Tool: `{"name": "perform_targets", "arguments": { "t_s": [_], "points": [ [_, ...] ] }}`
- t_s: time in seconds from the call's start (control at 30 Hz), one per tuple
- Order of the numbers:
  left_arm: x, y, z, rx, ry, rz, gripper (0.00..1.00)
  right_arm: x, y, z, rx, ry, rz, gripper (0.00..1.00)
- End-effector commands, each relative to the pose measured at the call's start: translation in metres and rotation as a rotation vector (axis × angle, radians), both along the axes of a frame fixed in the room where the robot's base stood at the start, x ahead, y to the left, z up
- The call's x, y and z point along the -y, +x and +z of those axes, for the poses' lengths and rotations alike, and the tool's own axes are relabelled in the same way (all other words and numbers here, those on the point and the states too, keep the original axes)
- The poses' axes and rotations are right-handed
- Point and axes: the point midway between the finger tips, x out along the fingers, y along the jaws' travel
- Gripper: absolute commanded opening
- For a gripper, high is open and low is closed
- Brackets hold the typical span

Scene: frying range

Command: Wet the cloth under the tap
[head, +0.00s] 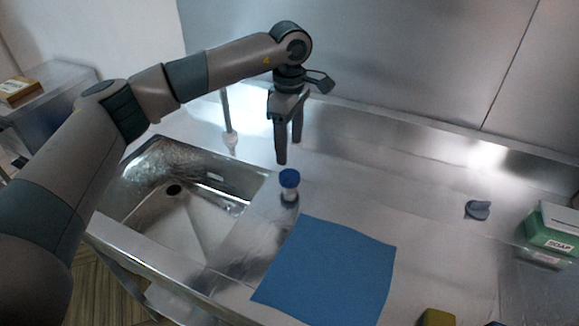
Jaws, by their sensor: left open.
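A blue cloth (330,268) lies flat on the steel counter, just right of the sink. The steel sink (243,213) is at the left, with a dark drain hole in its floor. A thin upright pipe (227,112), which looks like the tap, stands behind the sink with a pale lower end; my left arm hides its top. My left gripper (289,151) points down, open and empty, above the counter behind the cloth. It appears above a small blue-capped container (289,184) at the sink's right edge. My right gripper is out of view.
A grey-blue knob-like object (478,210) lies on the counter at the right. A green and white soap box (552,230) stands at the far right. A yellow block (437,318) shows at the bottom edge. The counter between cloth and back wall is mostly clear.

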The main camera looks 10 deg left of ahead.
Motion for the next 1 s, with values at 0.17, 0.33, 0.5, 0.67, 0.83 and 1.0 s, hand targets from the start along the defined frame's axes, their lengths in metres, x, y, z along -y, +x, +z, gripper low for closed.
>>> {"name": "perform_targets", "arguments": {
  "t_s": [0.17, 0.33, 0.5, 0.67, 0.83, 1.0],
  "points": [
    [0.0, -0.001, -0.03, -0.003, 0.001, 0.0, 0.62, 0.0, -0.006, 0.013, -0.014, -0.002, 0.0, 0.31],
    [0.0, -0.001, -0.059, -0.002, -0.001, -0.001, 0.62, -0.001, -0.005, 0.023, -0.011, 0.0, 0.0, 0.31],
    [0.0, 0.0, -0.081, -0.001, -0.001, 0.0, 0.62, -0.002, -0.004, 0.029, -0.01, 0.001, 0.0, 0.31],
    [0.0, 0.0, -0.092, 0.001, -0.001, -0.001, 0.62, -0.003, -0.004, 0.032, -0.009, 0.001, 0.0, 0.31],
    [0.0, 0.0, -0.095, 0.002, 0.0, -0.001, 0.62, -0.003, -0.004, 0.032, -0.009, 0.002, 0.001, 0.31],
    [0.0, 0.0, -0.095, 0.002, 0.0, -0.001, 0.62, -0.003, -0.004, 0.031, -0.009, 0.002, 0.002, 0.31]
  ]
}}
